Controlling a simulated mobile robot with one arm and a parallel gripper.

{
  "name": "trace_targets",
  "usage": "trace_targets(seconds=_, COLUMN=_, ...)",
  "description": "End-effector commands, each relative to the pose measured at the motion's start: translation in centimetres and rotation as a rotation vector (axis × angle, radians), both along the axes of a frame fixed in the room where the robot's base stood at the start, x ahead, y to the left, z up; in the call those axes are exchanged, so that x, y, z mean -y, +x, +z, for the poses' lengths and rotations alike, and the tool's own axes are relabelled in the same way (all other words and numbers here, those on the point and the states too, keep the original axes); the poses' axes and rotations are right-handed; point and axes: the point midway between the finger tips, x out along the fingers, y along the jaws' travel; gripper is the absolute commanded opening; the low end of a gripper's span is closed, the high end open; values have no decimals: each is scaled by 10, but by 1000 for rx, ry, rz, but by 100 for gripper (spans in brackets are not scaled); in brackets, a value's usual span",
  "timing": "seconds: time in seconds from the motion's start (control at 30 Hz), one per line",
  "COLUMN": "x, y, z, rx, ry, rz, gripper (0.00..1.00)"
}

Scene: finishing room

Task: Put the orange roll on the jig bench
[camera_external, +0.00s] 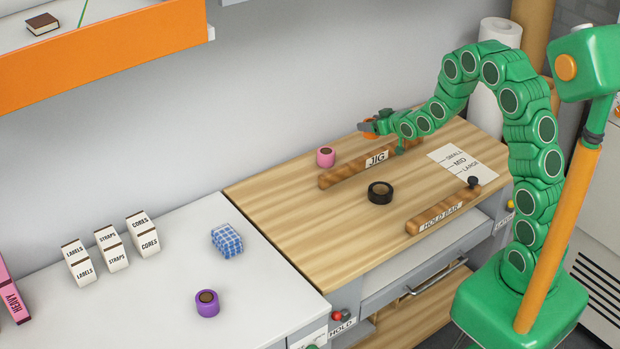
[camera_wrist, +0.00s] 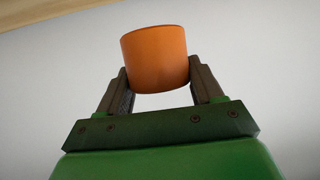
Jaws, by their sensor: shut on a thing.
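The orange roll (camera_wrist: 156,58) is held between the two fingers of my gripper (camera_wrist: 160,80) in the wrist view. In the external view my gripper (camera_external: 370,126) is at the far side of the jig bench (camera_external: 290,215), around the back of the long wooden JIG bar (camera_external: 345,170). Only a small part of the orange roll (camera_external: 370,134) shows there, mostly hidden by the gripper. Whether the roll touches the bench or hangs above it, I cannot tell. The jig bench has a light wooden top.
A pink roll (camera_external: 325,157), a black roll (camera_external: 380,192) and a HOLD BAR (camera_external: 444,208) are on the bench. A white size sheet (camera_external: 462,164) lies at its right. The white counter at left holds a purple roll (camera_external: 207,303), a blue checked block (camera_external: 227,241) and several labelled boxes (camera_external: 110,248).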

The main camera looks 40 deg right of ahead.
Motion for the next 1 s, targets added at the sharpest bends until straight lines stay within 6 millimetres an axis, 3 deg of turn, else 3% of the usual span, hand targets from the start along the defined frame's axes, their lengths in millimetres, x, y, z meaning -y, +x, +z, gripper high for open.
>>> trace_targets(seconds=0.3, x=2, y=35, z=-20, rx=1, ry=0, rz=0, gripper=34)
trace_targets(seconds=0.7, x=4, y=63, z=-57, rx=-2, ry=0, rz=0, gripper=34)
trace_targets(seconds=1.0, x=4, y=73, z=-66, rx=1, ry=-1, rz=0, gripper=34)
